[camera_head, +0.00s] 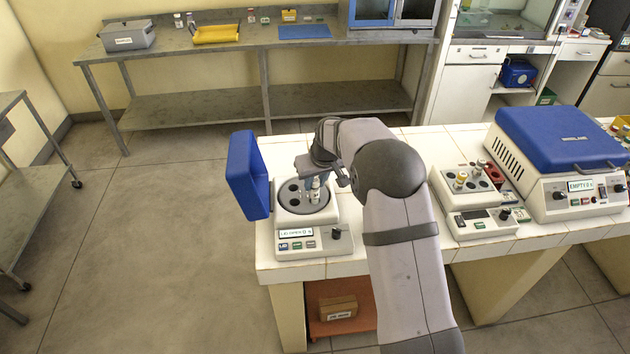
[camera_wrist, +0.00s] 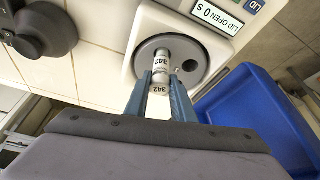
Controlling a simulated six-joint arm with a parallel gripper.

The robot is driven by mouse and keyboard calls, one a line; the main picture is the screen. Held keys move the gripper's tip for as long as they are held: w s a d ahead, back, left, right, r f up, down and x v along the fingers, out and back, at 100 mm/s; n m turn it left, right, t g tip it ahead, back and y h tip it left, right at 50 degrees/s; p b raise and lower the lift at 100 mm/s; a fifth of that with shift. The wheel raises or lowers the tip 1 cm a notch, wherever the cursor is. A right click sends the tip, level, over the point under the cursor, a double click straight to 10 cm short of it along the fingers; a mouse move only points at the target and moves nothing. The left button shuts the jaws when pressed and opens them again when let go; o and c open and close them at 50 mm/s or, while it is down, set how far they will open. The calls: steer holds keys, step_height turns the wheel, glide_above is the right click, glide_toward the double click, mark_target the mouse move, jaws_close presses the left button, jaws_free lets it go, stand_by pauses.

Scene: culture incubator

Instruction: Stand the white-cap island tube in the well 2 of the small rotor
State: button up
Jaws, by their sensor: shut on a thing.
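The small centrifuge (camera_head: 315,247) stands on the white-tiled island with its blue lid (camera_head: 247,175) open. Its grey round rotor (camera_head: 303,209) has dark wells; the rotor also shows in the wrist view (camera_wrist: 206,80). My gripper (camera_wrist: 160,82) is shut on a white tube (camera_wrist: 163,64), labelled 342, and holds it over the rotor. The tube also shows in the head view (camera_head: 315,190), roughly upright at the rotor's right part. An empty well (camera_wrist: 190,65) shows beside it. I cannot tell whether the tube's lower end is inside a well. Well numbers are not readable.
The open lid stands close to the left of my gripper. A metal bench (camera_head: 270,52) runs along the back wall. Bare tiles lie behind the small centrifuge.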

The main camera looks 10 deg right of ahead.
steer(key=shift+f+b, duration=0.75)
steer(key=shift+f, duration=0.5)
steer(key=o, duration=1.4)
steer(key=shift+o, duration=0.2)
steer(key=shift+r, duration=0.1)
steer(key=shift+r+p, duration=2.6)
steer(key=shift+r, duration=1.1)
